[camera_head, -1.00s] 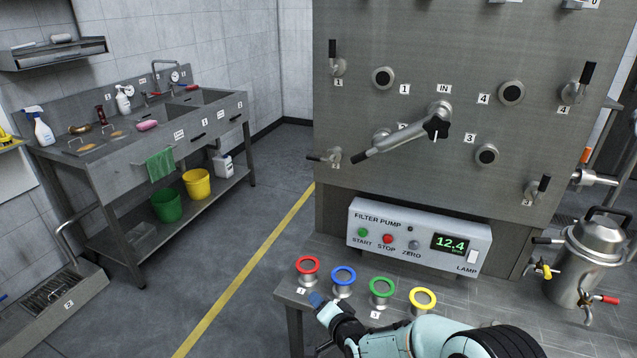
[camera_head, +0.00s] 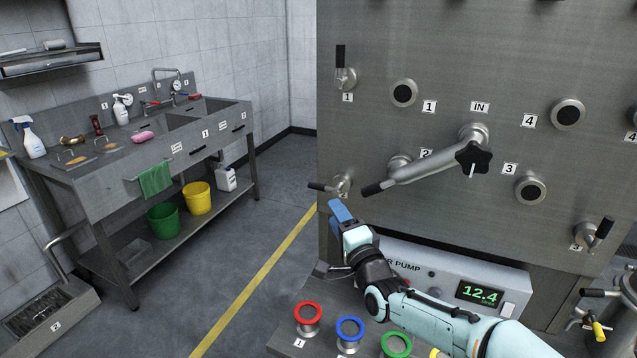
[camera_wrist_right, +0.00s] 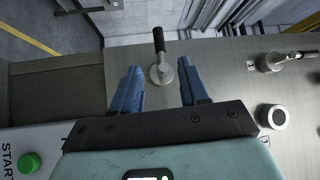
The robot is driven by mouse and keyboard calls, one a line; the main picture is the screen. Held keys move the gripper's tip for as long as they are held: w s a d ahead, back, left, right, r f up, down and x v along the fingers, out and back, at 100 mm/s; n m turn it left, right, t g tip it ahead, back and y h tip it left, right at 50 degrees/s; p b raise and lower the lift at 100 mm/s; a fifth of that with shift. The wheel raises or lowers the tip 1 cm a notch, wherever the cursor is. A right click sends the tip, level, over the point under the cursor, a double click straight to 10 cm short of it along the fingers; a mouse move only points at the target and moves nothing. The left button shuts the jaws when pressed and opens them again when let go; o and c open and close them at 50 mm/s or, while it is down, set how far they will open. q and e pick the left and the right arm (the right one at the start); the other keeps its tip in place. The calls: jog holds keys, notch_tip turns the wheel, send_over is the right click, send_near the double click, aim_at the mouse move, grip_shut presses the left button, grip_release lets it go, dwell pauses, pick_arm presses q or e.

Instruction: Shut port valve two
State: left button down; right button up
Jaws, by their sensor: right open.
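Port valve two (camera_head: 342,185) is the lower-left lever valve on the steel panel; its own number tag is not readable. Its dark-gripped lever lies level, pointing left in the head view. In the right wrist view the lever (camera_wrist_right: 159,42) points up the picture from its round base. My right gripper (camera_head: 341,210) is just below and in front of this valve, fingers toward the panel. In the wrist view its blue fingers (camera_wrist_right: 160,70) are open, one on each side of the valve, with no contact visible. My left gripper is not in view.
A swing pipe (camera_head: 425,168) with a black star knob is right of the valve. Valve one (camera_head: 346,75) is above, lever upright. The filter pump box (camera_head: 470,283) and coloured rings (camera_head: 308,313) are below. Open floor lies left, before the sink bench (camera_head: 200,140).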

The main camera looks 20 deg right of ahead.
aim_at(320, 190)
jog(key=w+p, duration=0.1)
jog(key=w, duration=0.3)
jog(key=w+r+p, duration=0.1)
jog(key=w, duration=0.3)
jog(key=w+p, duration=0.1)
jog(key=w, duration=0.2)
jog(key=shift+w+d+r, duration=0.25)
jog(key=shift+w+r, duration=0.05)
jog(key=shift+w, duration=0.1)
grip_shut()
